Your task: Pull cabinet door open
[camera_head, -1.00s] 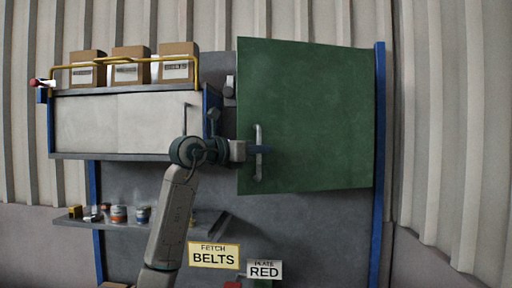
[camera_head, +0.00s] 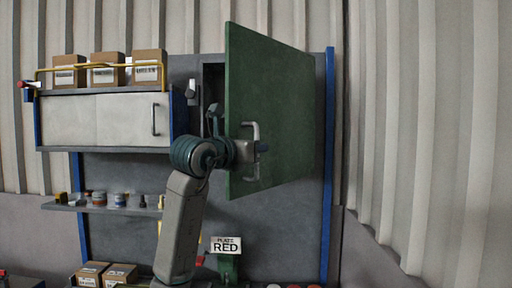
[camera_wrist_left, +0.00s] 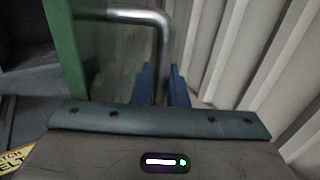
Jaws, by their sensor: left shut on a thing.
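The green cabinet door (camera_head: 275,100) is swung partly open, hinged on its right side, with a dark gap at its left edge. A metal bar handle (camera_head: 254,130) is on its front near the left edge. My left gripper (camera_head: 262,148) is shut on the handle, its blue fingers on either side of the bar. In the left wrist view the handle (camera_wrist_left: 158,40) runs down between the fingers (camera_wrist_left: 162,85), and the green door edge (camera_wrist_left: 66,50) is at the left. The right gripper is not in view.
A "RED" sign (camera_head: 226,245) and more boxes (camera_head: 105,273) sit lower. Room right of the door is clear.

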